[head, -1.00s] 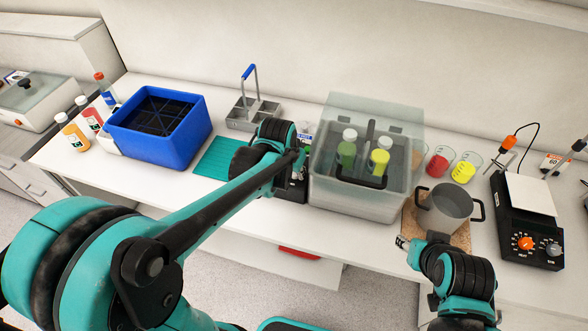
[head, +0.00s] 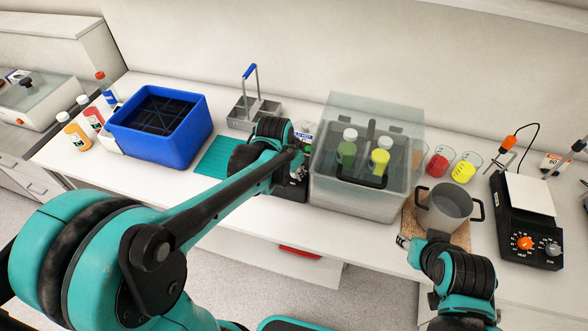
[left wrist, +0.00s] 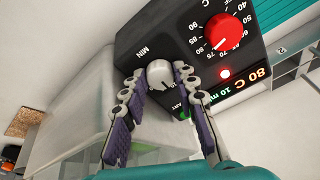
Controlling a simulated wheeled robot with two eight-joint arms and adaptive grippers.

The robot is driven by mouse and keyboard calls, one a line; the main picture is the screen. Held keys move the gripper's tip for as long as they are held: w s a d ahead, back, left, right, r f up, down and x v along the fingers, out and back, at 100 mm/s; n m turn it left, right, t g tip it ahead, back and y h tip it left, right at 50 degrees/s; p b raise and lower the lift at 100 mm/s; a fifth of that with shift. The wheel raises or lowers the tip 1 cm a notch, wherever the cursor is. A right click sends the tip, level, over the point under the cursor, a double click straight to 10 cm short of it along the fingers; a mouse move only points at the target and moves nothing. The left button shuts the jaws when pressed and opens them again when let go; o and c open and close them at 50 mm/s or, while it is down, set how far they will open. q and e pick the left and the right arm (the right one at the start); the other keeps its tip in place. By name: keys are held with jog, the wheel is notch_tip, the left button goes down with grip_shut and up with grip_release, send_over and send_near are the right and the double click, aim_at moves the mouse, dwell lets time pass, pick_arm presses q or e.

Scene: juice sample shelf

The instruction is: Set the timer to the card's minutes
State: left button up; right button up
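The black control box (left wrist: 185,35) fills the upper part of the left wrist view. It has a red dial (left wrist: 222,32) marked in degrees, a pale grey knob (left wrist: 159,74) beside the word MIN, and a lit display (left wrist: 240,87) reading 80 C and 10 min, partly cut off. My left gripper (left wrist: 160,78) has its two fingertips on either side of the grey knob, apparently shut on it. In the head view the box (head: 294,191) is mostly hidden by my left arm. A small white card (head: 304,130) stands behind it, its text too small to read. My right gripper (head: 402,241) is near the bench's front edge.
A lidded clear bath (head: 358,205) with bottles stands right of the box. A grey pot (head: 445,208) and a black hotplate (head: 528,225) are further right. A blue crate (head: 160,147) and a teal mat (head: 214,158) are left.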

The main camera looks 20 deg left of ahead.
pick_arm(q)
jog(key=shift+o, duration=0.4)
jog(key=v, duration=1.2)
jog(key=s+a+f+n+t+b, duration=0.2)
jog(key=s+f+n, duration=0.3)
jog(key=s+f, duration=0.4)
jog(key=s+b, duration=0.1)
jog(key=s, duration=0.2)
jog(key=shift+s+n+t+y, duration=0.25)
jog(key=shift+n+t+y, duration=0.15)
jog(key=shift+f, duration=0.15)
jog(key=shift+c, duration=0.2)
dwell(0.8)
